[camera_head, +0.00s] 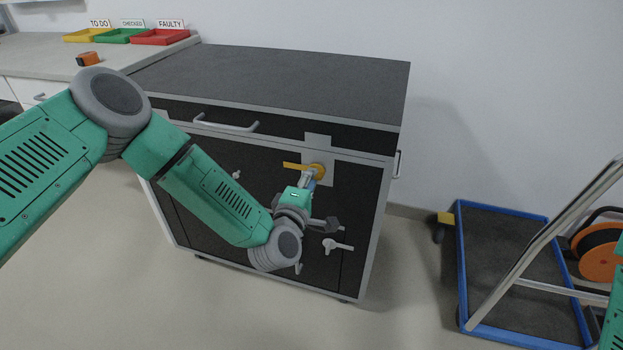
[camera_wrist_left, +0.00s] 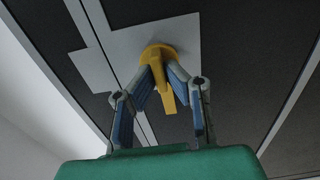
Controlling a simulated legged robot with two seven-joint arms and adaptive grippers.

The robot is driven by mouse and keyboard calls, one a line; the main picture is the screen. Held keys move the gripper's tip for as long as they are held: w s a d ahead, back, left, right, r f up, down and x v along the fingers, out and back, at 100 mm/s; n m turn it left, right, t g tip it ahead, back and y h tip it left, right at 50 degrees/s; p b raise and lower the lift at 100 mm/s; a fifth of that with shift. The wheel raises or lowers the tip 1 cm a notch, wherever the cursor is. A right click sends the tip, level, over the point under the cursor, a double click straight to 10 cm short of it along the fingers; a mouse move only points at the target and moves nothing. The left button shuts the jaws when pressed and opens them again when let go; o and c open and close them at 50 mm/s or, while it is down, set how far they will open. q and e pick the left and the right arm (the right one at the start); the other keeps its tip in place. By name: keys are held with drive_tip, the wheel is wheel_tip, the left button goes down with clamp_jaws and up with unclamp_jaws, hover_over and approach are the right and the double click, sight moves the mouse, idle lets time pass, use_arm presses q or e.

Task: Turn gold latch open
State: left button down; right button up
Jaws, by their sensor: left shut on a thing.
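The gold latch (camera_head: 304,168) sits on a light plate on the front of a dark cabinet (camera_head: 270,75). In the head view its lever points left, roughly level. My left gripper (camera_head: 310,180) reaches the latch from below. In the left wrist view the gold latch (camera_wrist_left: 161,72) stands between the two fingers of my left gripper (camera_wrist_left: 162,82), and they are shut on it near its round base. The lever's end sticks out past the fingers. My right gripper is not in view; only a bit of green arm shows at the right edge.
A drawer handle (camera_head: 226,124) lies above and left of the latch. A white lever (camera_head: 337,246) is lower on the cabinet front. A blue-edged trolley (camera_head: 510,265) stands at the right. Yellow, green and red trays (camera_head: 160,37) are on the counter at back left.

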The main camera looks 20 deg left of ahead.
use_arm(q)
drive_tip(key=c, duration=1.6)
unclamp_jaws()
drive_tip(key=shift+s+f, duration=0.25)
drive_tip(key=shift+f, duration=0.15)
drive_tip(key=shift+c, duration=0.2)
drive_tip(key=shift+w+r, duration=0.1)
drive_tip(key=shift+r, duration=0.1)
drive_tip(key=s, duration=1.2)
drive_tip(key=shift+a, duration=0.25)
